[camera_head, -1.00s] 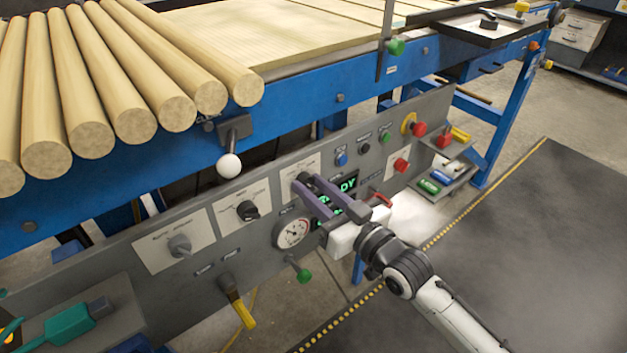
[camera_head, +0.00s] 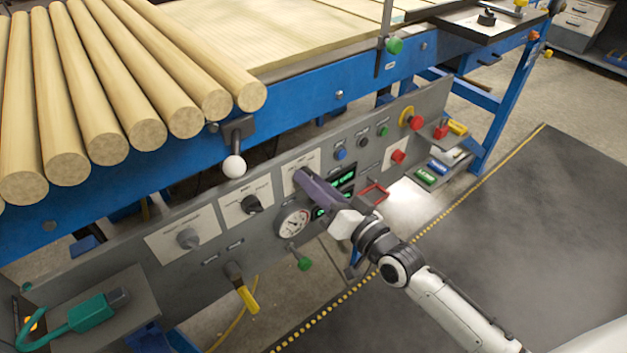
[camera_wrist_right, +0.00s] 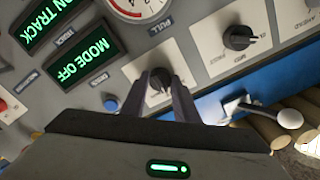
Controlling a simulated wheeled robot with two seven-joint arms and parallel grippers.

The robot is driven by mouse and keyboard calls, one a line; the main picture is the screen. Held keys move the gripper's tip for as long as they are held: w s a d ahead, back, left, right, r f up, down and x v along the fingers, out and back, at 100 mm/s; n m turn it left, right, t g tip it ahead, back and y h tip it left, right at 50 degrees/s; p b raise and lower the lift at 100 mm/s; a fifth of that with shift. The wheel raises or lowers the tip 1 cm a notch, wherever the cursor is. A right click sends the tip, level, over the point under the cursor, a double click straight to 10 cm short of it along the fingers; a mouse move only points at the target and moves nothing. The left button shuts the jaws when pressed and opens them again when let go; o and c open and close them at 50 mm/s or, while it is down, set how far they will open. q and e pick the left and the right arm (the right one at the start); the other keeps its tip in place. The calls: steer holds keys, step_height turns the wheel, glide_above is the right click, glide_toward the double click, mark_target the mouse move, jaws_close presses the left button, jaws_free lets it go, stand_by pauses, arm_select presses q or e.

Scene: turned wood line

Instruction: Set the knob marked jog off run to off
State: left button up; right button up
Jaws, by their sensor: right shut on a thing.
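The black knob (camera_wrist_right: 157,90) on a pale plate is between the fingers of my right gripper (camera_wrist_right: 160,78) in the right wrist view. The plate's lettering is too small to read surely. In the head view my right gripper (camera_head: 301,178) reaches to that plate (camera_head: 312,158) and hides the knob. The right gripper is shut on the knob. A green display (camera_wrist_right: 90,61) beside it in the wrist view reads MODE OFF. My left gripper is not in view.
Another black knob (camera_head: 252,204) and a grey knob (camera_head: 188,238) sit on plates to the left. A round gauge (camera_head: 293,223) is below the gripper, with a green-knobbed lever (camera_head: 304,263). A white ball handle (camera_head: 233,166) juts out above the panel.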

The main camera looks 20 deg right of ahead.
stand_by(0.3)
steer(key=o, duration=0.8)
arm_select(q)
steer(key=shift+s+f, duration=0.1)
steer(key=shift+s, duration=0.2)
arm_select(e)
steer(key=shift+o, duration=1.3)
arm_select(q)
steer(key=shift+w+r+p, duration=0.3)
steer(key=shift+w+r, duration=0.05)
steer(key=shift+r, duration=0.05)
arm_select(e)
steer(key=v, duration=1)
steer(key=shift+s, duration=0.2)
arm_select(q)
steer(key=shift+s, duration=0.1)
